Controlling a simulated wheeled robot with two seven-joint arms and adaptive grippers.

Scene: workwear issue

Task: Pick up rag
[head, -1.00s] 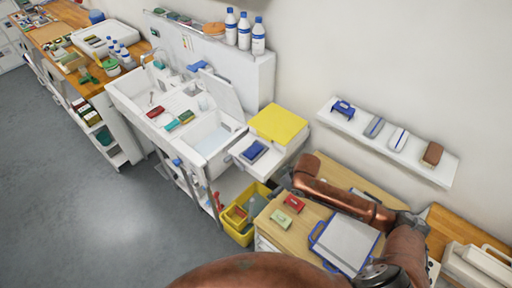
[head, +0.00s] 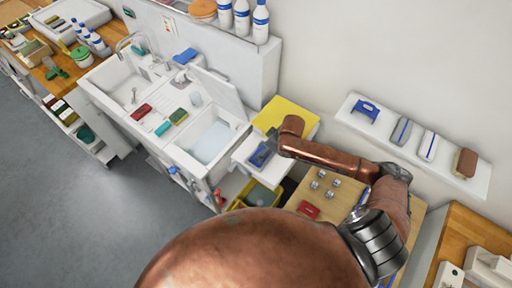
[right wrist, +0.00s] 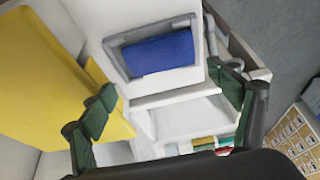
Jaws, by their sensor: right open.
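The rag looks like a folded blue cloth (right wrist: 157,55) in a grey-rimmed shallow holder (right wrist: 117,40) on a white surface. In the head view the blue cloth (head: 260,157) is partly covered by my right gripper (head: 269,146). In the right wrist view my right gripper (right wrist: 163,84) is open and empty, with green-padded fingers spread apart. The blue cloth shows beyond and between the fingertips; I cannot tell the exact height of the gripper above it. My left gripper is not in view.
A flat yellow item (head: 288,117) lies beside the cloth. A white sink (head: 211,140) is to the left. A wooden top below carries small metal pieces (head: 325,184) and a red block (head: 309,209). A wall shelf (head: 411,152) holds brushes and blocks at right.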

